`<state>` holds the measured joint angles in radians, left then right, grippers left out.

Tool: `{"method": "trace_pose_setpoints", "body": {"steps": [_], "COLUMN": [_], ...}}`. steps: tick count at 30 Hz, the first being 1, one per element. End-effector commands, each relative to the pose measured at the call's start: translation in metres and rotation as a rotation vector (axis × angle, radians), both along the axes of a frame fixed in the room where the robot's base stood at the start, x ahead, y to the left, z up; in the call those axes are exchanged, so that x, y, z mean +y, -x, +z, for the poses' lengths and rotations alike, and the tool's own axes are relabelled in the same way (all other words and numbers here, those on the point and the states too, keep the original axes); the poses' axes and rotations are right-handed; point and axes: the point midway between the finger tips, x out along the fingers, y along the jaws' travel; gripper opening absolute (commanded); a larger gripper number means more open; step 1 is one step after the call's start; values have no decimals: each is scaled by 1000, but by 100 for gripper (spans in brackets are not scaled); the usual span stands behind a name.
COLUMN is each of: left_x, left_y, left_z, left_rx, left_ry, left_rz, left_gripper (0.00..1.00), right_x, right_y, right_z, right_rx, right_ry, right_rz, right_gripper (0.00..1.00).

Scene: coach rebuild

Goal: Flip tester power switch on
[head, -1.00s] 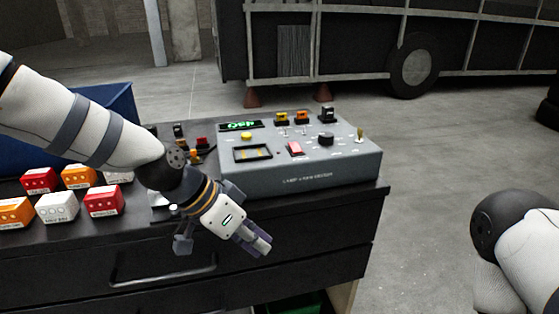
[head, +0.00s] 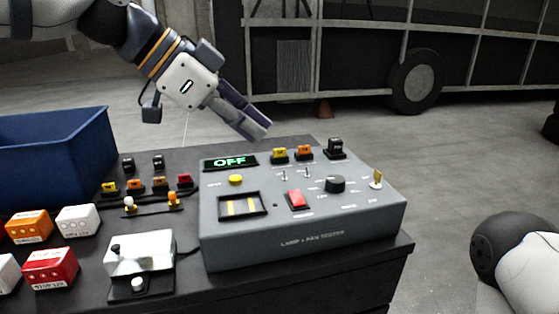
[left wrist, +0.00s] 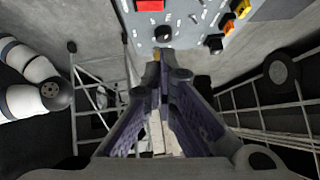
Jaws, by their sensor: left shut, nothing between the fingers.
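The grey lamp and fan tester (head: 310,243) stands on the dark bench, its display (head: 230,162) reading OFF in green. On its sloped top are a red rocker switch (head: 296,200), two small toggles, a black knob (head: 335,184) and a brass-coloured lever (head: 376,178) at the right. I cannot read which one is marked power. My left gripper (head: 262,128) is shut and empty, above the back edge of the tester near the display, touching nothing I can see. In the left wrist view the red rocker (left wrist: 150,5) and knob (left wrist: 163,33) show beyond the fingers. My right gripper is out of view.
Yellow, orange and black connectors (head: 304,153) stand along the tester's back edge. Left of it are a silver box (head: 140,252), small fuses and labelled red, white and orange blocks (head: 50,267). A blue bin (head: 50,160) stands behind them. Open floor lies to the right.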

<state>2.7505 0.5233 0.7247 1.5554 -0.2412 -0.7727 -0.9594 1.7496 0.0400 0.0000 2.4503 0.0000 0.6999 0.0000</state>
Motion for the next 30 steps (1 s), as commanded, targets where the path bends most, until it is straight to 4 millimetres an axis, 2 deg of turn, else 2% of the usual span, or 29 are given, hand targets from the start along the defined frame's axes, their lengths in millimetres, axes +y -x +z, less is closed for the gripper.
{"method": "trace_pose_setpoints", "body": {"steps": [14, 21, 30], "left_x": [-63, -59, -59], "left_y": [-30, -34, -34], "left_z": [-73, -101, -106], "left_rx": [8, 1, 1], "left_ry": [-1, 0, -1], "left_rz": [-2, 0, 1], "left_gripper": [0, 0, 0], "right_x": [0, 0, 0], "right_y": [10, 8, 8], "right_z": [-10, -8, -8], "right_rx": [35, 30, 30], "right_ry": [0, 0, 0], "right_rz": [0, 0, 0], "right_gripper": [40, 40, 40]}}
